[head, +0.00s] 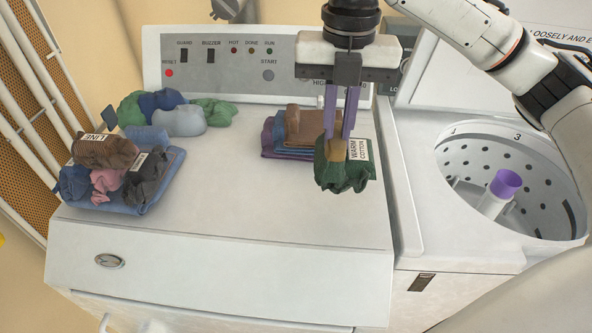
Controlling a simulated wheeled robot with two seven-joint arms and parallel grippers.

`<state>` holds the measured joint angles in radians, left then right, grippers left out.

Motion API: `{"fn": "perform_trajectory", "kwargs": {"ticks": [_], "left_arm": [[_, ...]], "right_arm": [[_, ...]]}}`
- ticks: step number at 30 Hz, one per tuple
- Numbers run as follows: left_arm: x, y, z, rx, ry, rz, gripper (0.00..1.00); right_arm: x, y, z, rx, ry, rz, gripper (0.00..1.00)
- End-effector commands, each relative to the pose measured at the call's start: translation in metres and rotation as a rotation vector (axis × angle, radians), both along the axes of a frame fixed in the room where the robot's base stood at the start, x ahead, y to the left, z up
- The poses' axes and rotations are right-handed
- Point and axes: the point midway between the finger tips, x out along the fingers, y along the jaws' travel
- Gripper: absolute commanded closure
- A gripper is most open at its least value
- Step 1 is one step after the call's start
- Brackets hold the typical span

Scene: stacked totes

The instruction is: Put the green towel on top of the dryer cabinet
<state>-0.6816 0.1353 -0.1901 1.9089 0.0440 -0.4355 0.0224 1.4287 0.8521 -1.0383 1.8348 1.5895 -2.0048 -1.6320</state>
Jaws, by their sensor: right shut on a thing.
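The green towel (342,178) is a dark green, bunched cloth with a white tag reading "WARM COTTON" on its right side. My right gripper (340,138), with purple fingers pointing down, is shut on the towel's upper part. The towel hangs in front of the dryer cabinet's (235,205) white top, near its right side. I cannot tell whether its lower edge touches the top. My left gripper is not in view.
A folded stack with a brown cloth (300,130) on top lies just behind and left of the towel. Tagged bundles (105,152) and green and blue cloths (180,120) occupy the left. The front middle is clear. An open washer drum (510,150) is at right.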

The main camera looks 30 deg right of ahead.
Motion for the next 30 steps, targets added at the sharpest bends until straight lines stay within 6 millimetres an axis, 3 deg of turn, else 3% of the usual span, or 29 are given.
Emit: {"fn": "perform_trajectory", "kwargs": {"ticks": [6,19,30], "left_arm": [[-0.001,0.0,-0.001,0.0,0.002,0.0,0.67],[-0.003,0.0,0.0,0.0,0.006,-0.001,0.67],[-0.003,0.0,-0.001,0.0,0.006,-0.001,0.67]], "right_arm": [[-0.001,-0.001,-0.041,-0.001,0.004,-0.001,1.0],[-0.001,0.0,-0.088,-0.002,0.004,-0.003,1.0],[0.0,0.0,-0.096,0.0,0.0,-0.002,1.0]]}}
